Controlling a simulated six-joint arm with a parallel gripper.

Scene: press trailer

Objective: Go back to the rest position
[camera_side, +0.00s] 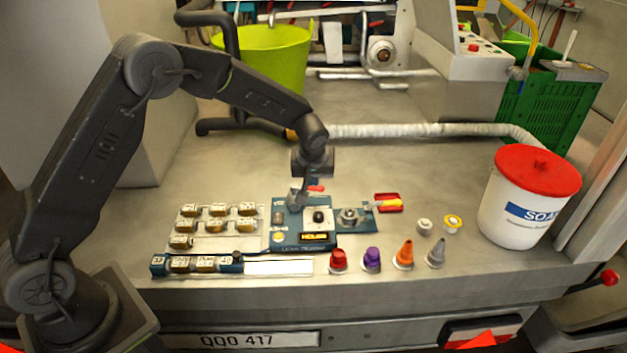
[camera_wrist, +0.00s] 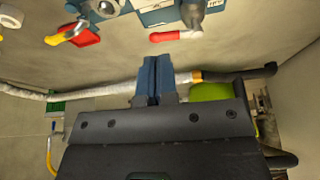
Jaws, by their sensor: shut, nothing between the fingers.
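My gripper (camera_wrist: 153,78) is shut, with nothing between its two blue fingers in the wrist view. In the side view my gripper (camera_side: 313,186) hangs over the back of a small blue machine (camera_side: 290,238) marked with a yellow-lettered label. In the wrist view a red-tipped lever (camera_wrist: 177,36) of the machine lies just beyond the fingers, apart from them. In the side view the arm is bent and reaches out from the left over the bench.
Brass-coloured blocks (camera_side: 217,210) sit in a tray left of the machine. Several coloured cones and caps (camera_side: 403,255) stand in front. A white bucket with a red lid (camera_side: 530,195) stands right. A white hose (camera_side: 430,131) crosses behind. The back middle of the bench is clear.

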